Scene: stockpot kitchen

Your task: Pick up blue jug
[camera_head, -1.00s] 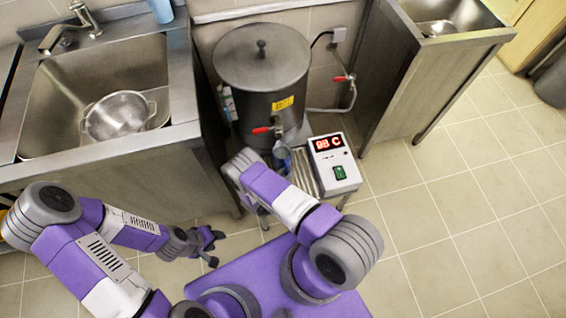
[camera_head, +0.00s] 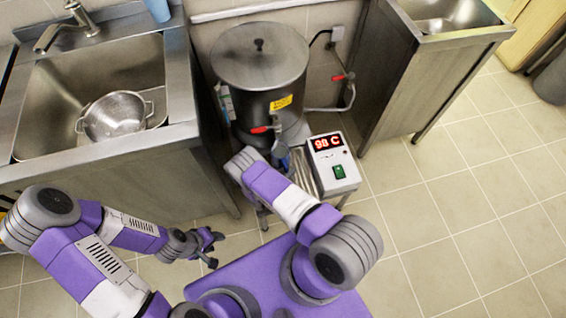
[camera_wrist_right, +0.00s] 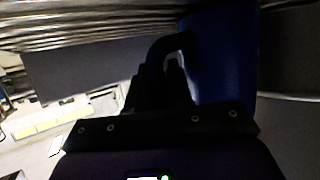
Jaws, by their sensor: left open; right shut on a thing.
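The blue jug (camera_head: 281,155) stands under the red-handled tap of the big steel pot, partly hidden behind my right arm. It shows dark blue in the right wrist view (camera_wrist_right: 222,60), with its dark handle at its left side. My right gripper (camera_wrist_right: 168,80) is shut on the jug's handle; its fingers are in deep shadow, and in the head view my own arm hides them. My left gripper (camera_head: 211,248) is open and empty, low over the floor in front of the sink unit.
The steel pot (camera_head: 260,75) stands close behind the jug, with its tap (camera_head: 262,129) above it. A control box (camera_head: 333,162) reading 98 C is just right. A sink (camera_head: 95,85) holding a colander (camera_head: 114,117) is left. Open floor (camera_head: 470,220) lies to the right.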

